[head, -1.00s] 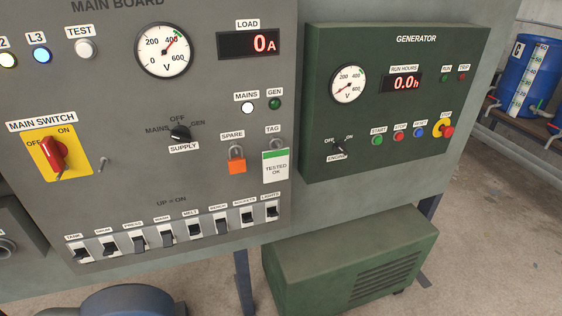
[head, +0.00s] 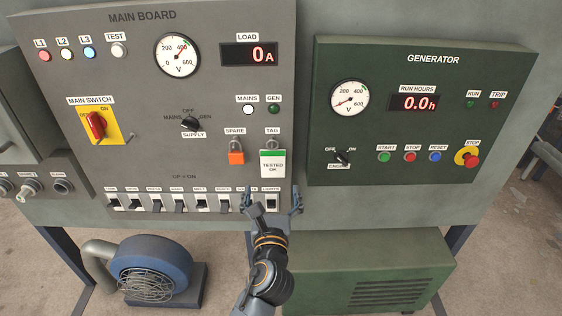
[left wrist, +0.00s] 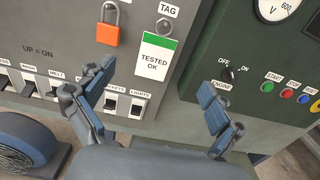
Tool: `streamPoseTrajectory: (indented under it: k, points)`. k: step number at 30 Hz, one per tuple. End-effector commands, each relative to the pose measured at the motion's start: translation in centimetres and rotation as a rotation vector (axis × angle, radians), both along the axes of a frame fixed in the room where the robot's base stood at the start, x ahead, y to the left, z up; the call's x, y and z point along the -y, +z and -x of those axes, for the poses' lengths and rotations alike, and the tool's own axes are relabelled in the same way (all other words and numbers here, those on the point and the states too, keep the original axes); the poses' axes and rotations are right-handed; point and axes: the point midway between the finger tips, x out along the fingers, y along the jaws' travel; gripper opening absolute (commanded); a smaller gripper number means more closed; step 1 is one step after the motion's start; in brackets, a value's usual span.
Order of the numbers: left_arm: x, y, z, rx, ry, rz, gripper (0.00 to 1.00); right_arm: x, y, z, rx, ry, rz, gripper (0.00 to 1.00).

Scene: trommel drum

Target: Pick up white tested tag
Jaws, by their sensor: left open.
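The white tested tag (head: 272,164), with a green top band and the words "TESTED OK", hangs on the main board under the TAG label. It also shows in the left wrist view (left wrist: 156,60), above the space between the fingers. My left gripper (head: 273,198) is open and empty, its fingertips just below the tag and in front of the right end of the switch row. In the left wrist view the left gripper's (left wrist: 152,100) fingers stand wide apart. The tag is not between the fingertips in the head view. My right gripper is not in view.
An orange padlock (head: 236,157) hangs just left of the tag. A row of switches (head: 201,203) runs below it. The green generator panel (head: 422,135) stands out to the right. A blue blower (head: 152,265) and a green generator housing (head: 365,270) stand below.

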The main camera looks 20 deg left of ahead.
Motion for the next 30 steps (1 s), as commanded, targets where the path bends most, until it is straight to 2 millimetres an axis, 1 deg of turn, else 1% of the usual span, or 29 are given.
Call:
streamPoseTrajectory:
  k: [1,6,9,12,17,25,27,30]
  points:
    - [-0.3,0.1,-0.9,0.000,0.001,-0.002,0.92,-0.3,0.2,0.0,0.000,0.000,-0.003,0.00]
    - [-1.2,0.1,-4.3,-0.001,0.001,0.001,0.92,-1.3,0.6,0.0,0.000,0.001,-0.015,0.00]
    - [-1.6,0.0,-5.9,-0.001,-0.001,0.002,0.92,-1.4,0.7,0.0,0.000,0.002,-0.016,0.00]
    - [-1.9,-0.1,-6.9,-0.002,-0.001,0.004,0.92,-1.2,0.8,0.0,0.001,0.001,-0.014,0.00]
    - [-2.2,-0.3,-7.8,-0.002,-0.001,0.005,0.92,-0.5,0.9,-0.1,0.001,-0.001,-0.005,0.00]
    - [-3.1,-0.7,-11.4,-0.001,-0.001,0.006,0.92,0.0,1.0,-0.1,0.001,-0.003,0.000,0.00]
    - [-3.2,-0.8,-12.0,-0.002,-0.002,0.006,0.92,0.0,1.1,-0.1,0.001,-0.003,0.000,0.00]
    - [-3.3,-0.8,-12.3,-0.002,-0.003,0.006,0.92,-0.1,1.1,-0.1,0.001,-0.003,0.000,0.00]
